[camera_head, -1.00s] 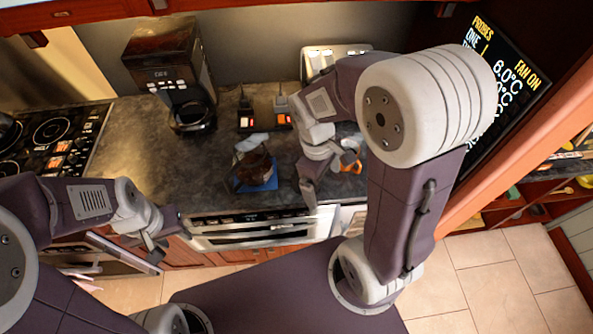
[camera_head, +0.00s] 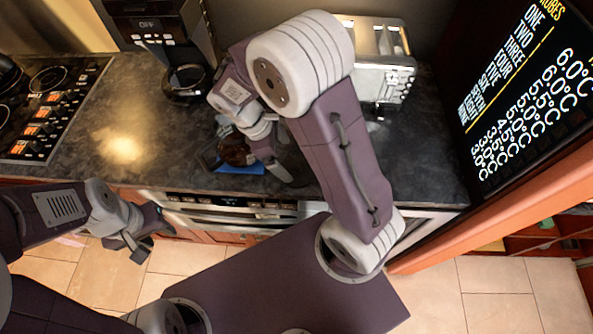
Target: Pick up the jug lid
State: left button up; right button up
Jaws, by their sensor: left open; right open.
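A dark brown, see-through jug (camera_head: 234,151) sits on a blue mat (camera_head: 213,163) near the counter's front edge. The jug's right side and top are partly covered by my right arm. I cannot make out the jug lid; it may be hidden behind that arm. My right gripper (camera_head: 281,167) is open, just right of the jug and low over the counter; whether it touches anything is unclear. My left gripper (camera_head: 142,243) is open and empty, in front of the counter at the lower left, well away from the jug.
A coffee maker (camera_head: 160,32) stands at the back left and a silver toaster (camera_head: 385,75) at the back right. A stove (camera_head: 45,105) is at the far left. The dark counter (camera_head: 110,135) is bare between stove and jug. A display panel (camera_head: 525,90) borders the right.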

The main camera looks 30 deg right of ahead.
aim_at(295, 167)
jog(key=shift+d+f, duration=0.55)
jog(key=shift+f, duration=0.15)
jog(key=shift+s+f, duration=0.1)
jog(key=shift+f, duration=0.1)
jog(key=x, duration=0.4)
jog(key=shift+s+a, duration=0.15)
jog(key=shift+s, duration=0.15)
jog(key=shift+w+d+f, duration=0.1)
jog(key=shift+d+f, duration=0.15)
jog(key=shift+f, duration=0.05)
jog(key=shift+a, duration=0.15)
jog(key=c, duration=0.9)
jog(key=shift+c, duration=1.4)
pick_arm(q)
jog(key=shift+d, duration=0.1)
jog(key=shift+w, duration=0.1)
pick_arm(e)
jog(key=shift+r, duration=0.1)
